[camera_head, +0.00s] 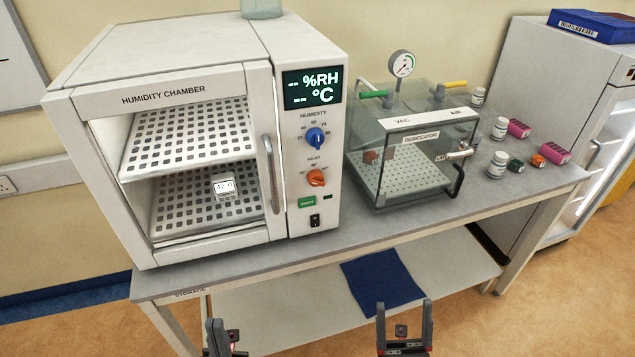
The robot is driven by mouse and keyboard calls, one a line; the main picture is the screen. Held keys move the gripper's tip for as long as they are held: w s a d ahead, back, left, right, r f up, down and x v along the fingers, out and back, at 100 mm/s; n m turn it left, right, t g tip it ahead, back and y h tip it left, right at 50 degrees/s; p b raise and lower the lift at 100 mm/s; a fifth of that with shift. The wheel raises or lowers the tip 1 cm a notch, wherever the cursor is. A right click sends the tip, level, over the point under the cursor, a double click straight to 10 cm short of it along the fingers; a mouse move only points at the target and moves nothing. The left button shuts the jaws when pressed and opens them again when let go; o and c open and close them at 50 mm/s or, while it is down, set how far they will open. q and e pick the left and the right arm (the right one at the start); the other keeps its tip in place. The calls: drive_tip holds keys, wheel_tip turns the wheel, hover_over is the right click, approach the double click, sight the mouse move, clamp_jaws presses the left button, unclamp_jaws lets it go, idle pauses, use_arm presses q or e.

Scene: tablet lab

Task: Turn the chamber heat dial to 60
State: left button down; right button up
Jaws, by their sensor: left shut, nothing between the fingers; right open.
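The orange heat dial (316,178) is on the front panel of the humidity chamber (165,60), below the blue humidity dial (316,138). Small numbers are printed around the heat dial, but they and its exact setting are too small to read. The display (312,88) shows dashes before %RH and °C. My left gripper (216,325) is shut and empty at the bottom edge, in front of the table and well below the dial. My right gripper (404,303) is open and empty to the right of it, also low. Neither touches the chamber.
The chamber's glass door, with a vertical handle (270,175), stands left of the panel. A green button (307,202) and a black switch (314,220) sit below the dial. A clear desiccator (415,190) stands on the right, with several bottles beyond. The space before the panel is clear.

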drive_tip(key=w+a+r+n+g+y+p, duration=0.1)
drive_tip(key=w+a+n+g+p, duration=0.2)
drive_tip(key=w+a+n+g, duration=0.55)
drive_tip(key=n+g+h+b, duration=0.1)
drive_tip(key=n+g+h, duration=0.2)
drive_tip(key=n+h, duration=0.8)
approach(317, 185)
drive_tip(key=p+x, duration=0.2)
drive_tip(key=x, duration=0.7)
drive_tip(key=shift+r+p, duration=0.1)
drive_tip(key=shift+p, duration=0.3)
drive_tip(key=shift+w+a, duration=0.1)
drive_tip(key=shift+w, duration=0.25)
